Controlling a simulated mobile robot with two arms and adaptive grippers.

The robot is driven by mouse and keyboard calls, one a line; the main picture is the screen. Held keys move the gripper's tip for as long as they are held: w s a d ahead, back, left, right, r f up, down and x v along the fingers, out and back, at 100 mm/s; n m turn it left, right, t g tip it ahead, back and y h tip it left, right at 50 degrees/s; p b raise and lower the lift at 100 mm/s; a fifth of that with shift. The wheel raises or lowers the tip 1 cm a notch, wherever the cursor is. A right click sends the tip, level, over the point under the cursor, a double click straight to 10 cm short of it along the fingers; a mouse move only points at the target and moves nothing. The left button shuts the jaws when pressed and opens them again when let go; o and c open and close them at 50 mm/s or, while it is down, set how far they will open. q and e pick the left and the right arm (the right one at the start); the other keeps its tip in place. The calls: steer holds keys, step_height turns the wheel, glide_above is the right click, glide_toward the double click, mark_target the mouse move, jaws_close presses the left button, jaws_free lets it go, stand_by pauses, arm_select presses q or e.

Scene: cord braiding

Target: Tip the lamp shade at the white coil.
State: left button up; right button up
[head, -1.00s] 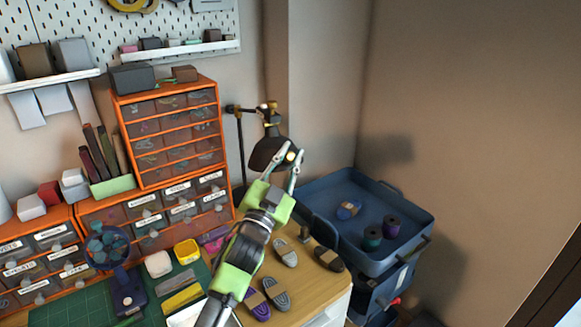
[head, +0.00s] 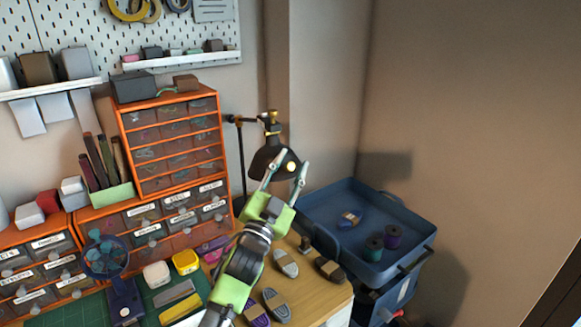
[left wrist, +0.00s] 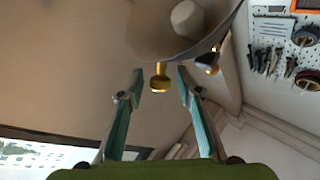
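The black lamp shade (head: 268,163) hangs from its stand at the back of the desk, its lit mouth tilted down to the right. My left gripper (head: 291,162) is open just in front of the shade's lower right side. In the left wrist view the shade (left wrist: 172,42) is at the top, and a brass knob (left wrist: 160,76) shows between and just beyond the spread fingertips (left wrist: 160,76). Nothing is gripped. A pale coil (head: 286,262), likely the white one, lies on the desk right of my left arm. My right gripper is not in view.
A grey coil (head: 276,305), a purple coil (head: 256,315) and a dark brown coil (head: 329,270) lie nearby on the desk. A blue tray cart (head: 415,262) holding spools stands close on the right. Orange drawer units (head: 226,150) stand on the left.

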arm_select(q)
steer(key=v, duration=1.2)
